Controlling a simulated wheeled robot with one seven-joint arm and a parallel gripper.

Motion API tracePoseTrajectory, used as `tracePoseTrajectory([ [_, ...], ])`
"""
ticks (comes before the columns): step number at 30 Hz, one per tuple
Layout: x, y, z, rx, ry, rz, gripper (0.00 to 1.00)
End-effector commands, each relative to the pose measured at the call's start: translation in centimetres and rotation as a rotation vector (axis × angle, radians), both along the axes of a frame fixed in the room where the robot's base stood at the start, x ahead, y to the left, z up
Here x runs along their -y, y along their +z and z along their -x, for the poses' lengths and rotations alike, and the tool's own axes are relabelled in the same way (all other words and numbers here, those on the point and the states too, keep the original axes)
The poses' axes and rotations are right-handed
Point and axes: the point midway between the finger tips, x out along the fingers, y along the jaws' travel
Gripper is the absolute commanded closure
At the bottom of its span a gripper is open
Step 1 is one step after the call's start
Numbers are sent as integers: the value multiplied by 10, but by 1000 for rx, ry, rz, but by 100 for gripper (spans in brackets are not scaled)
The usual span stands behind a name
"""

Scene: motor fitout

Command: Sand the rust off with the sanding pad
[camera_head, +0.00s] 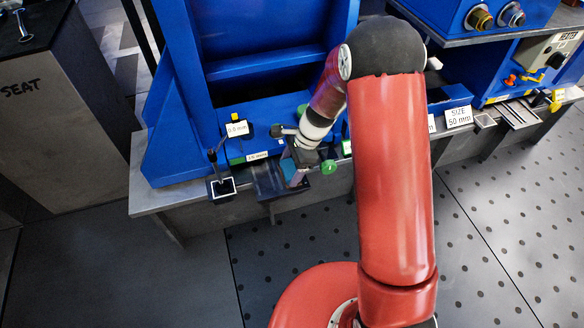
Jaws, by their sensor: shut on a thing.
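My gripper (300,166) reaches down in front of the blue machine, at the edge of the grey bench. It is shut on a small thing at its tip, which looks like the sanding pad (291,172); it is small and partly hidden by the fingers. The tip is over or beside a dark plate (266,181) that sticks out from the bench edge. I cannot tell whether the pad touches the plate. No rust shows clearly at this size.
The blue machine (170,120) stands behind, with a small labelled block (237,129) on its base. A black-and-white square holder (221,187) is left of the plate. A "SIZE 50 mm" sign (458,117) stands right. The dotted floor (500,230) is clear.

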Motion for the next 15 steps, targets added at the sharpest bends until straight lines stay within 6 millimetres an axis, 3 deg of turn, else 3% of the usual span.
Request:
tracePoseTrajectory([
  [9, -5, 1, -21, 7, -1, 1, 46],
  [15, -6, 2, -24, 11, -4, 1, 46],
])
